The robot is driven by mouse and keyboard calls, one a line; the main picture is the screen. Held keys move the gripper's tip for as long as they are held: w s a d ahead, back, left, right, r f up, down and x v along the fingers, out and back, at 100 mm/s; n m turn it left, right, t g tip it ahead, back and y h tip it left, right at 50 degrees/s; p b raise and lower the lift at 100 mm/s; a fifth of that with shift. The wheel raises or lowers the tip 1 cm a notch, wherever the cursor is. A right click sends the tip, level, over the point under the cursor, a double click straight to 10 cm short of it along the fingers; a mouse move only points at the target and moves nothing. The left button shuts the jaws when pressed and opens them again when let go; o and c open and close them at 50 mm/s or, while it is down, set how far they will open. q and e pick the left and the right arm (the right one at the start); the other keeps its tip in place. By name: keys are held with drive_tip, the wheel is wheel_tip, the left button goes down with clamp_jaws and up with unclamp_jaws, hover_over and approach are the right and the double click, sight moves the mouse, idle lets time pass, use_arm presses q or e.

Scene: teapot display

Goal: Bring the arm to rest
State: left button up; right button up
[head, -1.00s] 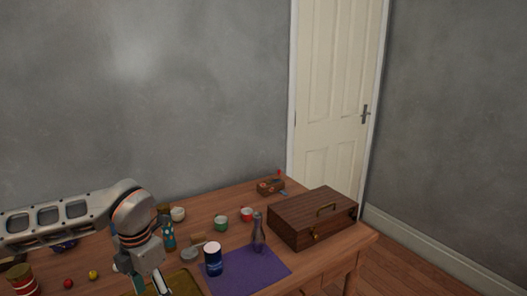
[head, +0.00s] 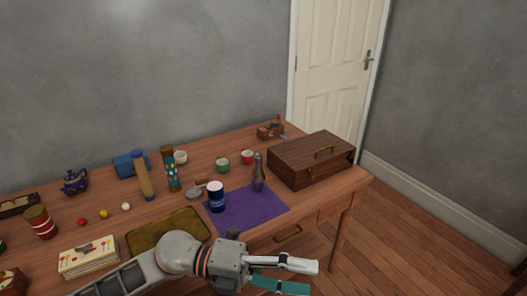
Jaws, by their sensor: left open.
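My left arm comes in from the bottom left, low in front of the table. Its gripper (head: 296,277) is at the bottom centre, off the table's front edge, pointing right. The gripper is open, with a white finger above and a teal finger below, and nothing shows between them. The wooden table (head: 315,207) stands behind it. My right gripper is not in view.
A brass-coloured tray (head: 168,232) and a card box (head: 88,257) lie near the arm. A purple mat (head: 245,212) has a blue can (head: 215,198) and a bottle (head: 258,174) on it. A wooden case (head: 311,161), teapot (head: 74,181) and cups stand farther back.

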use_arm(q)
drive_tip(key=w+a+f+n+t+y, duration=0.1)
drive_tip(key=w+a+n+t, duration=0.3)
drive_tip(key=n+t, duration=0.45)
drive_tip(key=w+a+f+n+t, duration=0.1)
drive_tip(key=w+a+n+t, duration=0.3)
drive_tip(key=n+t, duration=0.5)
drive_tip(key=a+f+n+t+y, duration=0.1)
drive_tip(key=a+f+n+y, duration=0.8)
drive_tip(key=f+n, duration=0.3)
drive_tip(key=s+a+f+n+g+y, duration=0.2)
drive_tip(key=s+a+f, duration=0.3)
drive_tip(key=f, duration=0.4)
drive_tip(key=s+a+f+n+g+y, duration=0.2)
drive_tip(key=s+a+f+n+g, duration=0.1)
drive_tip(key=s+a+f, duration=0.2)
wheel_tip(320, 180, down, 4)
drive_tip(key=shift+s+r+y, duration=0.15)
drive_tip(key=shift+s+y, duration=0.25)
drive_tip(key=shift+s, duration=0.8)
